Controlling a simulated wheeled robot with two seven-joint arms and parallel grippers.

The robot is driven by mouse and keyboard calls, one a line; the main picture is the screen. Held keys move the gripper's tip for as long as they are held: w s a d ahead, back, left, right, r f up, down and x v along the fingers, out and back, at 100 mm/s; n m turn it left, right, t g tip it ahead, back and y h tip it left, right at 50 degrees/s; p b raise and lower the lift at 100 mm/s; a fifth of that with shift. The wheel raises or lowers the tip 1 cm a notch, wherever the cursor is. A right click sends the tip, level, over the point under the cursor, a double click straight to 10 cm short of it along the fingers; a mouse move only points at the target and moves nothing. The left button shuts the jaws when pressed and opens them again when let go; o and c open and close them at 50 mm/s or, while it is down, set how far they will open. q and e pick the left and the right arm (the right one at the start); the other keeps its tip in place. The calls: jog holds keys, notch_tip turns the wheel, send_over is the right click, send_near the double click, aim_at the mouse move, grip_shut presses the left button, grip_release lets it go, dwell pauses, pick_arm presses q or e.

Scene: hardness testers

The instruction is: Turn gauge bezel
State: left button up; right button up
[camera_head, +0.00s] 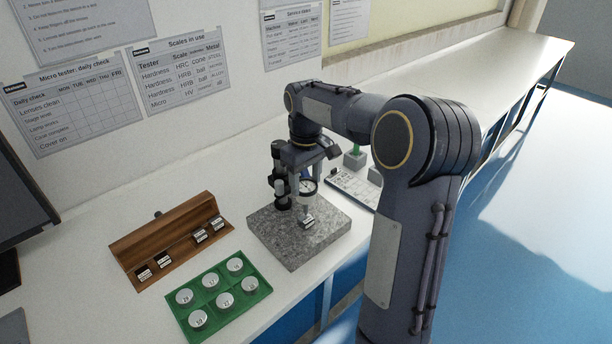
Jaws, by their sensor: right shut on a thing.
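The dial gauge (308,187) has a white face and a dark round bezel. It is held on a dark stand (281,185) over a speckled grey granite base (285,245). A small metal block (308,221) sits on the base below the gauge. My right gripper (304,174) reaches down from above and is shut on the gauge's bezel at its upper edge. The fingertips are small and partly hidden by the gripper body. My left gripper is not in view.
A wooden rack (165,238) with several small blocks and a green tray (262,291) of round numbered discs lie left of the base. A dark monitor (20,212) stands at the far left.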

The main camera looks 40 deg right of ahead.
aim_at(306, 185)
jog(key=m+p, duration=0.2)
jog(key=m, duration=0.4)
jog(key=shift+r+p, duration=0.15)
jog(key=shift+p, duration=0.25)
jog(key=m+p, duration=0.1)
jog(key=m, duration=0.2)
jog(key=shift+m, duration=0.4)
jog(key=shift+m+p, duration=0.6)
jog(key=shift+m, duration=0.9)
jog(key=o, duration=1)
notch_tip(306, 185, up, 8)
jog(key=shift+f, duration=0.2)
